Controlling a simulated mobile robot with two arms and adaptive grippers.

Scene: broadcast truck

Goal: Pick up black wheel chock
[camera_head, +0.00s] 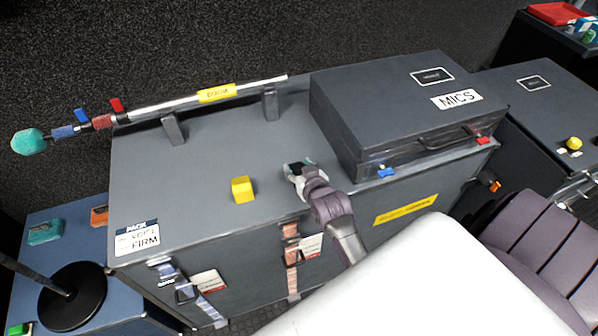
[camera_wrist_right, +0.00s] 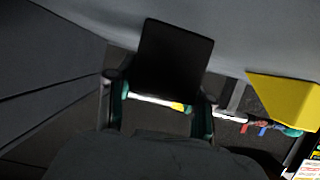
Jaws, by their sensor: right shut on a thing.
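The black wheel chock (camera_wrist_right: 172,58) is a dark block between the fingers of my right gripper (camera_wrist_right: 160,95) in the right wrist view. In the head view my right gripper (camera_head: 300,172) is over the top of the large grey case, right of the yellow block, and is shut on the chock. Only a small dark part of the chock (camera_head: 297,168) shows there; the fingers hide the rest. I cannot tell whether it touches the case top. My left gripper is not in view.
A yellow block (camera_head: 243,189) stands on the large grey case (camera_head: 190,200), left of the gripper. A closed MICS case (camera_head: 375,105) lies behind right. A boom pole (camera_head: 210,97) rests on supports along the back edge. The case top's left half is mostly clear.

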